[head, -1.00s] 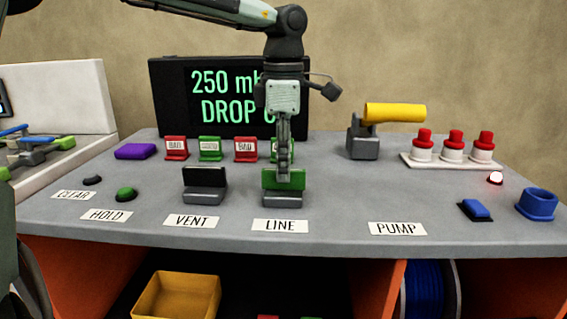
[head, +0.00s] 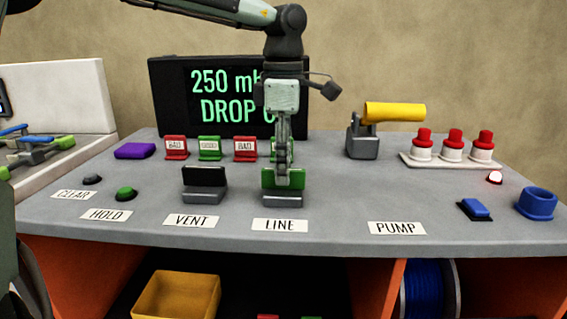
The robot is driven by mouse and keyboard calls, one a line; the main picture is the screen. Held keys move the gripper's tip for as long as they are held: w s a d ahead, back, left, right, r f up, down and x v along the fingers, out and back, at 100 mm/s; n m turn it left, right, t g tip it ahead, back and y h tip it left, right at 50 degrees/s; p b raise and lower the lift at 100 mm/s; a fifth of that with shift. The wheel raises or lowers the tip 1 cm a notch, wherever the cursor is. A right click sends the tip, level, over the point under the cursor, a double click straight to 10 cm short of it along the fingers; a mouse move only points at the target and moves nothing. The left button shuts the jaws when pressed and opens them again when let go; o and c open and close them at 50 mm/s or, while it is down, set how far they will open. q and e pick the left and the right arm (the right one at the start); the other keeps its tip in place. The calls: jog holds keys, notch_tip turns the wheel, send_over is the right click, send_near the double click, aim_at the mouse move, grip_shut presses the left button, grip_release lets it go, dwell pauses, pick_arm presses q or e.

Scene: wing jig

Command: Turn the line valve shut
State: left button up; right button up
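The line valve (head: 297,185) is a green upright plate on a grey base, behind the LINE label (head: 280,225) in the head view. My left gripper (head: 282,180) points down from above, with its fingers at the valve's plate and covering its left and middle part. The fingers are seen edge-on, so I cannot tell whether they are closed on the plate. The vent valve (head: 204,178), with a black plate on a grey base, stands to the left, apart from the gripper. My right gripper is not in view.
A display (head: 180,100) reading 250 and DROP stands behind, partly hidden by my arm. GOOD and BAD tags (head: 209,148) stand behind the valves. A yellow-handled pump (head: 395,112) and red-topped parts (head: 454,146) are to the right. The bench front (head: 330,205) is clear.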

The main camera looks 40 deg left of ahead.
pick_arm(q)
notch_tip(320, 180, up, 12)
dwell(0.6)
dwell(0.4)
